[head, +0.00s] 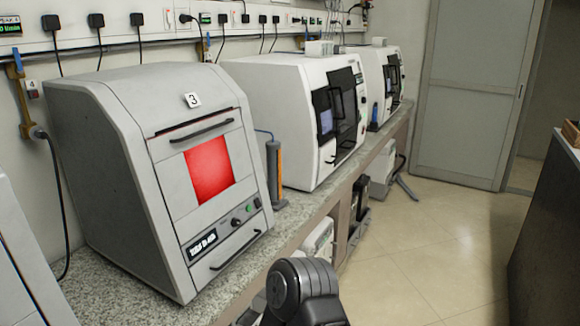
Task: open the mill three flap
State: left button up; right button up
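Mill three (110,130) is a grey box-shaped machine on the granite counter at the left, with a "3" label on its sloped top. Its front flap (168,172) has a glowing red window (209,168) and a dark bar handle (202,130) along its upper edge. The flap looks shut, flush with the front. Below it are knobs, a small display and a second dark handle (240,251) low on the front. A dark rounded joint of my own arm shows at the bottom middle. Neither gripper is in view, and nothing touches the flap.
A grey and orange cylinder (274,172) stands on the counter right of the mill. White machines (285,110) stand farther along. A cable hangs at the mill's left. The tiled floor (430,255) is clear, with a dark cabinet (545,240) at the right.

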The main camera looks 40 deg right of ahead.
aim_at(220, 170)
jog(key=z, duration=0.8)
jog(key=i+l, duration=0.1)
jog(key=l, duration=0.25)
